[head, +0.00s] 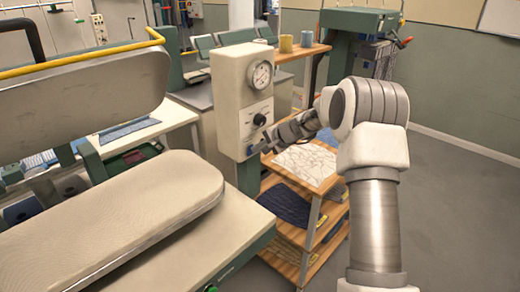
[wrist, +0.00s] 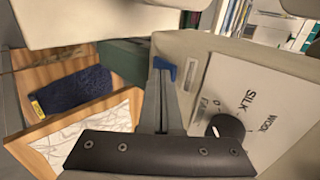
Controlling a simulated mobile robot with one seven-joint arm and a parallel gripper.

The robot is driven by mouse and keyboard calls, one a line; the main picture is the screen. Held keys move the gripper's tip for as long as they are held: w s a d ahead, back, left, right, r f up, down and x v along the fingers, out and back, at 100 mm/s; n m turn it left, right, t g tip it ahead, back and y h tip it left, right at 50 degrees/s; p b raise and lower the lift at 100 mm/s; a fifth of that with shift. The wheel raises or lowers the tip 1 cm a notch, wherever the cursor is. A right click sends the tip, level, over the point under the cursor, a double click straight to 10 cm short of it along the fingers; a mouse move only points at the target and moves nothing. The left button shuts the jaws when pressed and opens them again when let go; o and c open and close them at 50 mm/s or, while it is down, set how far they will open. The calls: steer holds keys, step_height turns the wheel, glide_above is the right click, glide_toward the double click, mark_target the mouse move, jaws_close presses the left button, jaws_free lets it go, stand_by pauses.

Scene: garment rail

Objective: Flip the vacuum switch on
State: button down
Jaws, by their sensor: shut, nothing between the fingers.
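The cream control box (head: 231,87) stands on a green post, with a round gauge and a dark dial on its front. A small blue lever (head: 249,151), which looks like the vacuum switch, is low on the box front. My gripper (head: 264,147) is shut and empty, its tips just right of the lever. In the wrist view, the shut fingers (wrist: 162,75) reach toward the blue lever (wrist: 165,69) and overlap its base. I cannot tell whether they touch it, or which way the switch is set.
The dial (wrist: 226,130) with its SILK and WOOL plate is close beside my gripper. A wooden shelf cart (head: 312,228) with folded cloths stands below my arm. A padded press board (head: 120,215) fills the left front. The floor at right is clear.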

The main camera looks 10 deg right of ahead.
steer(key=shift+w+a+r+g+p, duration=0.1)
steer(key=shift+w+g+p, duration=0.15)
steer(key=shift+p, duration=0.9)
steer(key=shift+r+p, duration=0.4)
steer(key=shift+r, duration=0.4)
steer(key=shift+s, duration=0.15)
